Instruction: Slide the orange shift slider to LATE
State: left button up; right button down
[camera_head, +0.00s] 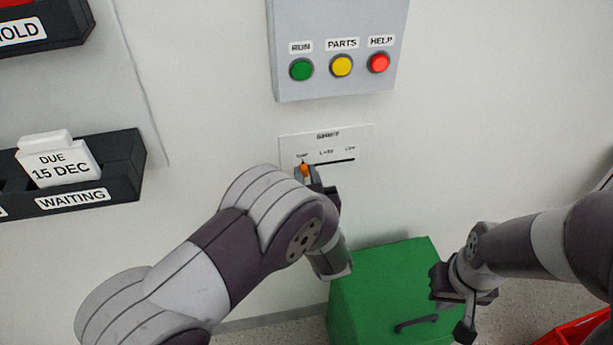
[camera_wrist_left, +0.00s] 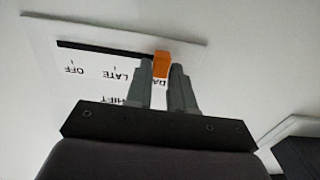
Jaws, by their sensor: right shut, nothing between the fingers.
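The white shift panel (camera_head: 350,143) is on the wall, with a dark horizontal slot and several position labels; it shows upside down in the left wrist view (camera_wrist_left: 105,70). The orange shift slider (camera_head: 304,169) is at the slot's left end in the head view, by DAY. LATE is the middle label and OFF is at the other end. In the left wrist view the slider (camera_wrist_left: 161,64) fills the gap between my left gripper's fingertips (camera_wrist_left: 161,76), which look closed on its sides. My right gripper (camera_head: 459,294) is shut and empty, well away at lower right.
A box with green, yellow and red buttons (camera_head: 338,85) is on the wall above the panel. A green cabinet (camera_head: 385,290) stands below. Dark wall trays (camera_head: 120,170) are at left, one holding a DUE 15 DEC card. The wall right of the panel is clear.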

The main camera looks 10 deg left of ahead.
aim_at(327, 161)
pick_arm(q)
grip_shut()
jog(key=d, duration=0.1)
jog(key=w+d, duration=0.1)
jog(key=d, duration=0.1)
jog(key=w+d, duration=0.1)
jog(key=d, duration=0.1)
jog(key=shift+w+d+b, duration=0.1)
jog(key=shift+b, duration=0.3)
jog(key=o, duration=0.6)
grip_release()
jog(key=shift+c, duration=0.2)
jog(key=v, duration=1.2)
jog(key=shift+s, duration=0.35)
